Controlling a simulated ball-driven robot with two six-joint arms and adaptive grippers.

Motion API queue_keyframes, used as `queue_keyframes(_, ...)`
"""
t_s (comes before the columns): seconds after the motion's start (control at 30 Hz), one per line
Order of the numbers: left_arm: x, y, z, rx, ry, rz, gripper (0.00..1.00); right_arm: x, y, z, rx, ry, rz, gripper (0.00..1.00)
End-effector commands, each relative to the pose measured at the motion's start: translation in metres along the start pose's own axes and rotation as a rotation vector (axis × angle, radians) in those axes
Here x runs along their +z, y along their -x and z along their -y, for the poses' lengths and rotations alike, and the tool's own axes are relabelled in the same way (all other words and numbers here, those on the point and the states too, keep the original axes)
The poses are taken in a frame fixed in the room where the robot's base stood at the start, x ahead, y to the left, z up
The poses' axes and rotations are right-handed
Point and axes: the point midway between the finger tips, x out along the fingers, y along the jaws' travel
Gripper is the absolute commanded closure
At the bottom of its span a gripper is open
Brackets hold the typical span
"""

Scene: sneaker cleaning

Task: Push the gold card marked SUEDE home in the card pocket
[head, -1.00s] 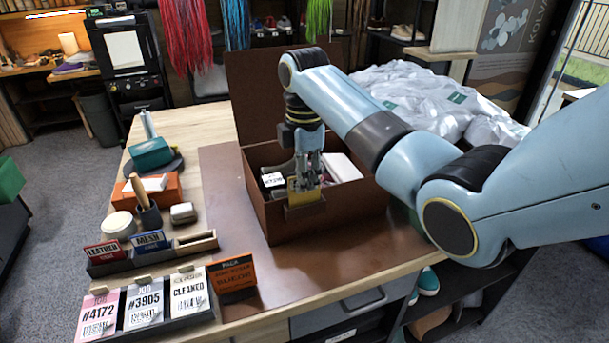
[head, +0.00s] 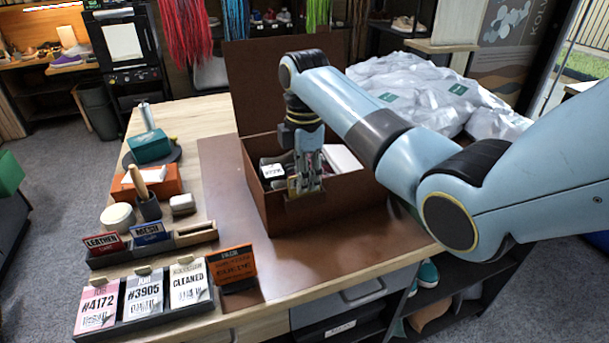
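The brown box (head: 345,198) stands open on the table. The card pocket (head: 303,208) is on its front wall, at the rim. My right gripper (head: 309,188) points down at the front rim, right over the pocket. Its fingers hide much of the pocket's top. The gold SUEDE card does not show clearly now; it is hidden behind the fingers or down in the pocket, and I cannot tell which. Whether the fingers are open or shut is too small to tell. My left gripper is not in view.
Inside the box are a dark item with a white label (head: 272,172) and a white block (head: 342,159). The box lid (head: 265,85) stands up behind. An orange sign (head: 232,265) and a card rack (head: 150,318) stand at front left. The brown mat is clear left of the box.

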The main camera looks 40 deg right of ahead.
Motion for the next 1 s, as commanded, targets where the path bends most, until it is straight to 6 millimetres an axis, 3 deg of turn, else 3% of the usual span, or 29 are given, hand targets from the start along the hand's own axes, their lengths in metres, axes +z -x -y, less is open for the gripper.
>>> queue_keyframes(0.1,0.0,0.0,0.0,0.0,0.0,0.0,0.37,0.0,0.0,0.0,0.0,0.0,0.0,0.67)
queue_keyframes(0.37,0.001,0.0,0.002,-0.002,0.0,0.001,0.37,0.0,0.003,0.0,0.001,0.0,0.0,0.67)
queue_keyframes(0.8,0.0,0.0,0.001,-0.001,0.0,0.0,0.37,0.0,0.067,-0.001,0.003,0.0,0.0,0.67)
queue_keyframes(1.0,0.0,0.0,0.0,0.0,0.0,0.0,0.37,0.0,0.076,0.0,0.0,0.0,0.0,0.67)
